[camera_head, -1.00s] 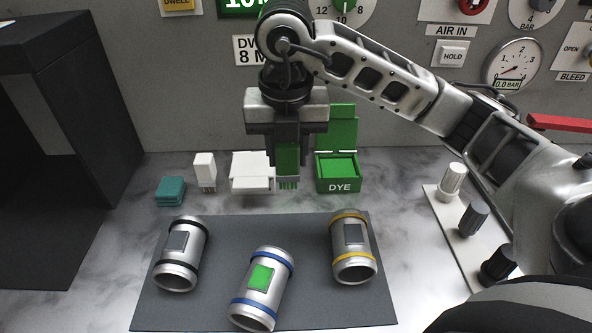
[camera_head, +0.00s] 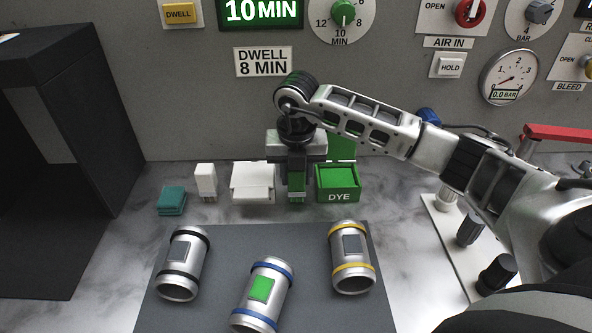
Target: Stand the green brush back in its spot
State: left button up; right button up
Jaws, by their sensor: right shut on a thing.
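My right gripper (camera_head: 297,186) points down and is shut on the green brush (camera_head: 297,183). The brush is upright, mostly hidden between the dark fingers, with its lower end low over or at the table; I cannot tell whether it touches. It stands between the white box (camera_head: 253,184) and the green DYE box (camera_head: 338,191), whose lid is open behind the gripper. Any spot for the brush beneath the gripper is hidden. My left gripper is not in view.
A white block (camera_head: 205,181) and teal pads (camera_head: 172,201) stand to the left. Three metal cylinders with black, blue and yellow bands (camera_head: 183,262) lie on the grey mat (camera_head: 220,270). A knob strip (camera_head: 437,214) is at right, a dark cabinet (camera_head: 110,120) at left. The panel wall is behind.

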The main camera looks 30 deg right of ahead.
jog(key=shift+f, duration=0.25)
jog(key=o, duration=1.1)
jog(key=shift+o, duration=0.2)
notch_tip(320, 180, up, 16)
jog(key=s+a, duration=0.1)
jog(key=shift+a, duration=0.3)
